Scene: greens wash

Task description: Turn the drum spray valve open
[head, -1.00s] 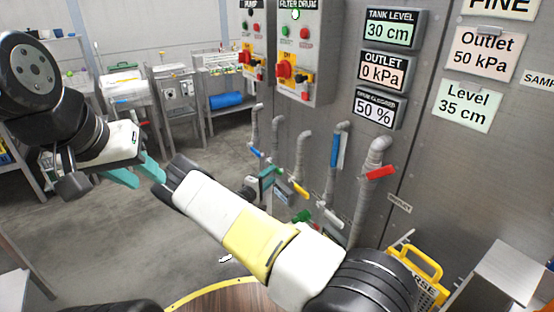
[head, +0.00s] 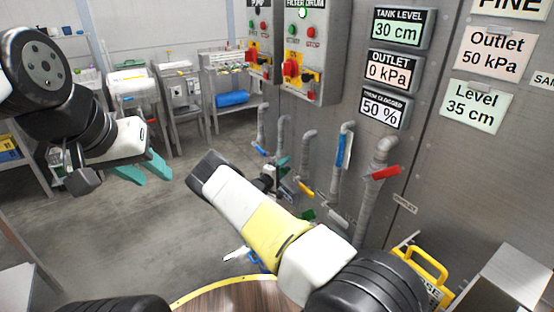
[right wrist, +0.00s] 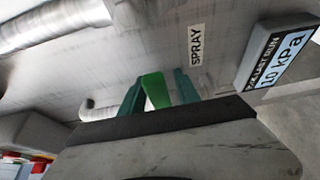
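A green valve lever (right wrist: 155,91) shows in the right wrist view, below and left of a SPRAY label (right wrist: 196,45). My right gripper (right wrist: 160,92) has its teal fingers apart, one on each side of this lever. Whether they touch it is unclear. In the head view my right gripper (head: 284,177) is low by the pipes on the panel, mostly hidden behind my forearm. A green lever (head: 308,215) shows close by there; I cannot tell whether it is the same one. My left gripper (head: 146,171) is open and empty in mid-air at the left.
Other pipes carry a blue lever (head: 344,150), a red lever (head: 385,172) and a yellow lever (head: 306,188). A DP last run display (right wrist: 277,62) is beside the SPRAY label. A yellow-handled item (head: 428,265) stands at lower right. Open floor lies at the left.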

